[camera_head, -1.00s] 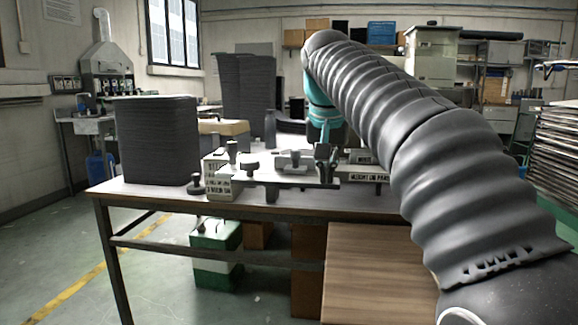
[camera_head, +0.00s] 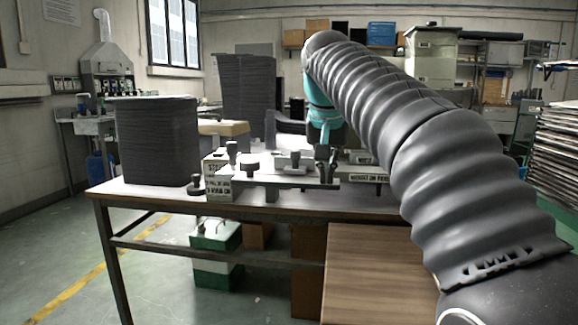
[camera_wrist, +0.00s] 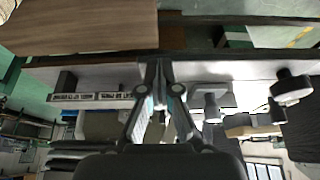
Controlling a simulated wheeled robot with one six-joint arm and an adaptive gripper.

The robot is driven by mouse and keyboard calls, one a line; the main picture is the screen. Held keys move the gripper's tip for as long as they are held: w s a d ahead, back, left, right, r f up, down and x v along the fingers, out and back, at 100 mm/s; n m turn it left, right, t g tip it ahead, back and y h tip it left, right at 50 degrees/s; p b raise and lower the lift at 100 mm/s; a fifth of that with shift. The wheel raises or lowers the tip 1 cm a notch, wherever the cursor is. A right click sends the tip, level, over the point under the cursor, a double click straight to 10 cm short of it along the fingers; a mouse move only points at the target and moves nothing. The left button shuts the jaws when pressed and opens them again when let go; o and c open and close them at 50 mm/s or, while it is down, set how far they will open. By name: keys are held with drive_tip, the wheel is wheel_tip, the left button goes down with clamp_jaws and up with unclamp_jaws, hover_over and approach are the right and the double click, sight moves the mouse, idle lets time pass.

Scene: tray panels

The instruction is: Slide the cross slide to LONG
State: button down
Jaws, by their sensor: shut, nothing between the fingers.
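A light-topped panel fixture (camera_head: 225,186) stands on the workbench, with several dark knobs and blocks on it. A dark block on a pale plate (camera_head: 293,160) sits mid-fixture and may be the cross slide; I cannot make out a LONG mark. My gripper (camera_head: 326,178) is just right of this block, pointing down, shut and empty. In the wrist view my gripper (camera_wrist: 163,65) has its fingertips together over the fixture. A grey knob (camera_wrist: 212,106) shows to their right there. Whether the fingers touch anything is unclear.
A dark round knob (camera_head: 251,167) and an upright dark post (camera_head: 232,151) stand left of the block. A tall dark stack (camera_head: 157,140) stands at the bench's left. A lettered strip (camera_head: 367,179) is on the right. The front bench edge (camera_head: 150,197) is mostly clear.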

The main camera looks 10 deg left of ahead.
drive_tip(key=shift+w, duration=0.1)
drive_tip(key=shift+w+p, duration=1.4)
drive_tip(key=shift+w, duration=0.3)
drive_tip(key=shift+s, duration=0.65)
drive_tip(key=shift+r+p, duration=0.55)
drive_tip(key=shift+r, duration=3)
